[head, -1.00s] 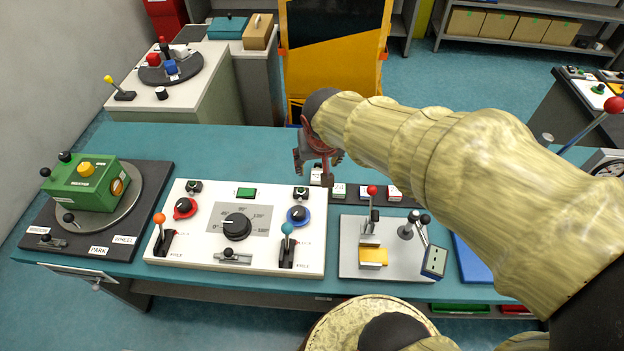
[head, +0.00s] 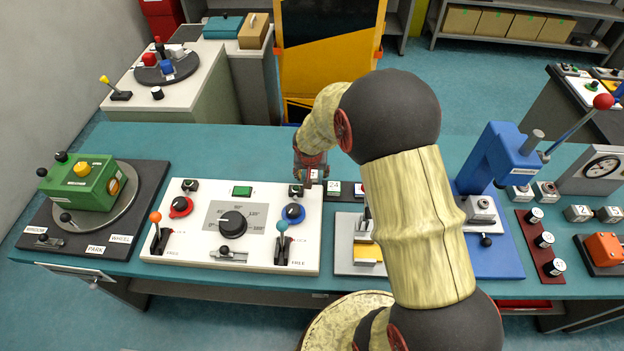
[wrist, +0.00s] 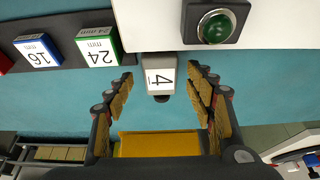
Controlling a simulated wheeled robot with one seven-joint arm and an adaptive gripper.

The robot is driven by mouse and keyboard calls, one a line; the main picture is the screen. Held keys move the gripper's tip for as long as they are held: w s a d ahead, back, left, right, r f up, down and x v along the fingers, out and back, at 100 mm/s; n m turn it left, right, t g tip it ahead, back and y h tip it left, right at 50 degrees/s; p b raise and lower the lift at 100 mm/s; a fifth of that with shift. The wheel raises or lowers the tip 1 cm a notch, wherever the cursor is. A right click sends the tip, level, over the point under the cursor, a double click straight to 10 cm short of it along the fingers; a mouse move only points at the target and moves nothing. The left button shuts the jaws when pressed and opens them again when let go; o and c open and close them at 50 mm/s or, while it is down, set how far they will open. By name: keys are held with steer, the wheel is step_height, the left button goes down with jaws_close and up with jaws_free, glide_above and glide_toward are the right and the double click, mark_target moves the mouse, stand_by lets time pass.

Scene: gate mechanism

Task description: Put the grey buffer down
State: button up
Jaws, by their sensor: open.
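A small block with a white label reading 4 and grey sides (wrist: 161,77), which I take to be the grey buffer, shows between my fingertips in the wrist view. It appears to be on the teal table beside the white panel's edge. My gripper (wrist: 160,92) is open, its two fingers apart from the block on both sides with teal table visible in the gaps. In the head view my gripper (head: 311,172) points down behind the white panel's back right corner and largely hides the block.
Blocks marked 24 (wrist: 97,46) and 16 (wrist: 38,50) sit in a dark rack beside the gripper. The white control panel (head: 190,256) with levers and a dial is close in front. A blue press (head: 497,165) stands to the right. The table behind the panel is clear.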

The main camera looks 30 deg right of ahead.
steer(key=x, duration=0.2)
steer(key=shift+w+f, duration=0.15)
steer(key=shift+f, duration=0.25)
steer(key=shift+c, duration=0.2)
jaws_close()
steer(key=shift+r, duration=0.1)
